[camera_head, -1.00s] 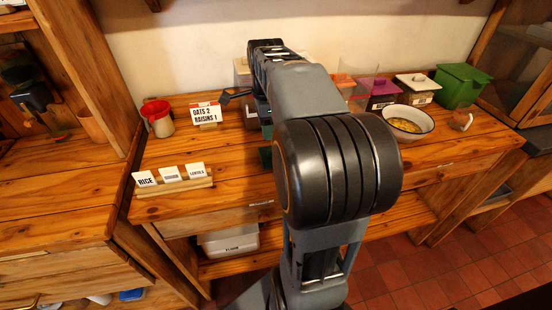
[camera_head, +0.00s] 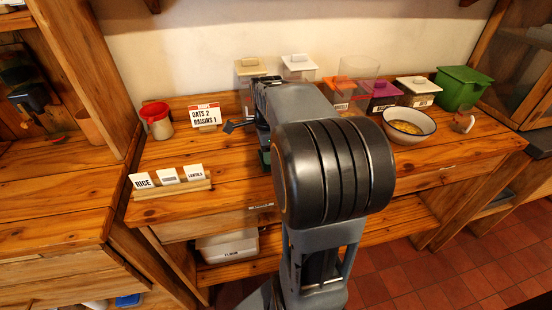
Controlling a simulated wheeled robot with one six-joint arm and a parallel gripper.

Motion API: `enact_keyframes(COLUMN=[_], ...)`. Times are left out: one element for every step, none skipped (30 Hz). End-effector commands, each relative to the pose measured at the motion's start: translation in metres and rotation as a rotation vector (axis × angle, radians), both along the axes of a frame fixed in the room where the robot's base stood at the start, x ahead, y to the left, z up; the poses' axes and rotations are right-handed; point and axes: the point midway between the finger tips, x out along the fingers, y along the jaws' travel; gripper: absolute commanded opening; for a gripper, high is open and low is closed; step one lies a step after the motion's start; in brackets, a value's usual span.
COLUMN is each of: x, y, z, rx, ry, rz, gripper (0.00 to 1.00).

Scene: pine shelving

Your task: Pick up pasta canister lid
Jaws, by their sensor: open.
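Two tall canisters stand at the back of the counter behind my arm, one with a beige lid (camera_head: 250,66) and one with a white lid (camera_head: 298,63). Their labels are hidden by my arm, so I cannot tell which one is the pasta canister. My gripper (camera_head: 243,125) is low over the counter in front of the beige-lidded canister. One dark finger sticks out to the left, and the rest is mostly hidden behind my arm. The gripper is open, and I see nothing held in it.

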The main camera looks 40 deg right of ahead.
Motion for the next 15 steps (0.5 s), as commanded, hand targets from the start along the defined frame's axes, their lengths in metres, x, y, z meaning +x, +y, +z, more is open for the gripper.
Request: enact_keyframes(x=[0.0000, 0.0000, 0.0000, 0.0000, 0.0000, 0.0000, 0.0000, -0.0001, 0.0000, 0.0000, -0.0001, -0.0001, -0.0001, -0.0001, -0.0001], y=[0.0000, 0.0000, 0.0000, 0.0000, 0.0000, 0.0000, 0.0000, 0.0000, 0.0000, 0.0000, 0.0000, 0.0000, 0.0000, 0.0000, 0.0000], z=[0.0002, 0.0002, 0.0003, 0.0003, 0.0003, 0.0004, 0.0004, 0.0004, 0.0004, 0.0004, 0.0005, 0.0005, 0.0005, 0.0005, 0.0005], rx=[0.000, 0.000, 0.000, 0.000, 0.000, 0.000, 0.000, 0.000, 0.000, 0.000, 0.000, 0.000, 0.000, 0.000, 0.000], ry=[0.000, 0.000, 0.000, 0.000, 0.000, 0.000, 0.000, 0.000, 0.000, 0.000, 0.000, 0.000, 0.000, 0.000, 0.000], rz=[0.000, 0.000, 0.000, 0.000, 0.000, 0.000, 0.000, 0.000, 0.000, 0.000, 0.000, 0.000, 0.000, 0.000, 0.000], gripper=[0.44, 0.44, 0.40, 0.37, 0.34, 0.30, 0.27, 0.24, 0.21, 0.18, 0.15, 0.11, 0.08, 0.05, 0.01])
